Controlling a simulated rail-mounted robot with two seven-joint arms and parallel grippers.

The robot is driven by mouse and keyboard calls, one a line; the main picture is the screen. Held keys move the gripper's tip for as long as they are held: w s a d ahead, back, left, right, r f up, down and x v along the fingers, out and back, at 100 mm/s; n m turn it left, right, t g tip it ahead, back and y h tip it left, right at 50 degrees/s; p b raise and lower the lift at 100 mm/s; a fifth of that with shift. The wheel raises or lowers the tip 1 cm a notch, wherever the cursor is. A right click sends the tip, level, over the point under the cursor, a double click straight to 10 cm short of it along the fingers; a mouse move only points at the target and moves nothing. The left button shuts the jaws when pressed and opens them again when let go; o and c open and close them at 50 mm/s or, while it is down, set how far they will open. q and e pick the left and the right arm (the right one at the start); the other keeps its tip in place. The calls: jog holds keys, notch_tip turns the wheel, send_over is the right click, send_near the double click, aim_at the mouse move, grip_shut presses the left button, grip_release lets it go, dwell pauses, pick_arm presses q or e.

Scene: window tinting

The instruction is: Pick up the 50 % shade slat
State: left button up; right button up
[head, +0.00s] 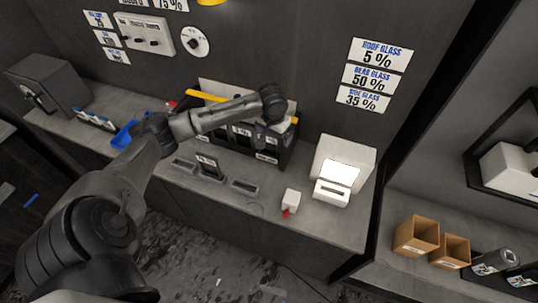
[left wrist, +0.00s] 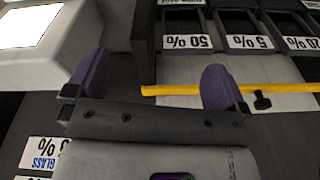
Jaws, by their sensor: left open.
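A dark rack (head: 288,150) with labelled compartments stands on the counter. In the left wrist view, seen upside down, a 50 % label (left wrist: 187,41) marks one compartment, with 5 % and 20 % labels to its right. The compartments look dark, and I cannot make out a 50 % slat in them. My left gripper (head: 287,122) is over the right end of the rack. In the left wrist view its two purple fingertips (left wrist: 155,85) are wide apart with nothing held between them. The arm hides part of the rack. My right gripper is not in view.
A white device with a lit screen (head: 340,172) stands to the right. A dark upright piece (head: 208,167) stands in a counter holder. A white bottle (head: 290,200) is near the front edge.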

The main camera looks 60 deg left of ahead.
pick_arm(q)
notch_tip(320, 180, up, 3)
jog(key=n+b, duration=0.1)
jog(key=n, duration=0.1)
send_over(268, 135)
jog(key=s+d, duration=0.1)
jog(key=f, duration=0.4)
jog(key=w+f, duration=0.1)
jog(key=f, duration=0.3)
jog(key=a+f, duration=0.1)
jog(key=f, duration=0.3)
jog(key=shift+w+a+f, duration=0.1)
jog(key=shift+w+f, duration=0.05)
jog(key=shift+f, duration=0.2)
jog(key=shift+c, duration=0.2)
jog(key=c, duration=0.8)
